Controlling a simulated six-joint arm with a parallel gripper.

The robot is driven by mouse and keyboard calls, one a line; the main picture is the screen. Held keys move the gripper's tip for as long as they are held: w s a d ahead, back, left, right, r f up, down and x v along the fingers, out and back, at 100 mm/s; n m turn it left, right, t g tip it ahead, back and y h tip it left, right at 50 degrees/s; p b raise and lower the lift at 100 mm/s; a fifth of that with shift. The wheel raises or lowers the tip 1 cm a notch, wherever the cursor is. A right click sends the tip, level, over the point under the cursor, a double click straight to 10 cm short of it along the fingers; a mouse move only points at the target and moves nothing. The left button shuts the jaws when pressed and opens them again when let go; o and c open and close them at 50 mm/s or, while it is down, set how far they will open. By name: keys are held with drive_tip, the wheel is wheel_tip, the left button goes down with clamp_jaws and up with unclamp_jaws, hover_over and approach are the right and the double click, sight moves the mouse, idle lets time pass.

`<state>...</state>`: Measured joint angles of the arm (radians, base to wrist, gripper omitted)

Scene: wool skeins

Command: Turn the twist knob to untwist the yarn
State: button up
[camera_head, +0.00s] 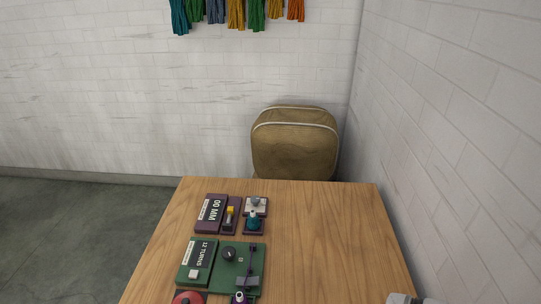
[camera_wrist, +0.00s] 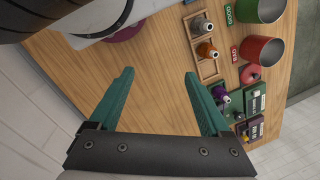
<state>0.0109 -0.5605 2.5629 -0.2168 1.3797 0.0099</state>
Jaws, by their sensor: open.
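The twist knob (camera_head: 229,254) is a round black dial on a green device (camera_head: 190,281) on the table, seen in the head view. The device has a dark display reading "12 TURNS". A dark arm with a white and purple spool (camera_head: 239,297) stands at its front right. In the wrist view the green device (camera_wrist: 262,92) is small, at the right, and I cannot clearly make out the knob there. My gripper (camera_wrist: 160,74) is open and empty, its two teal fingers wide apart over bare wood, well away from the device. The head view does not show the fingers.
A purple device (camera_head: 210,212) reading "00 MM" stands behind the green one, beside a teal skein (camera_head: 254,221) in a holder. The wrist view shows a red cup (camera_wrist: 262,52), a green cup (camera_wrist: 246,10) and a wooden spool rack (camera_wrist: 207,69). The table's right side (camera_head: 330,240) is clear.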

idle(0.4)
drive_tip(key=w+a+r+n, duration=0.2)
drive_tip(key=w+n, duration=0.1)
drive_tip(key=w, duration=0.4)
drive_tip(key=w+a+r+n, duration=0.1)
drive_tip(key=w+a+n, duration=0.1)
drive_tip(key=w+n, duration=0.35)
drive_tip(key=n+t+y, duration=0.1)
drive_tip(key=n+y, duration=0.1)
drive_tip(key=n, duration=1)
hover_over(228, 252)
drive_tip(key=s+d, duration=0.2)
drive_tip(key=d, duration=0.4)
wheel_tip(228, 252, down, 7)
drive_tip(key=shift+t+y, duration=0.3)
drive_tip(key=x, duration=1.4)
drive_tip(key=shift+f, duration=0.45)
drive_tip(key=shift+w+f, duration=0.1)
drive_tip(key=shift+f, duration=0.25)
drive_tip(key=shift+m, duration=0.25)
clamp_jaws()
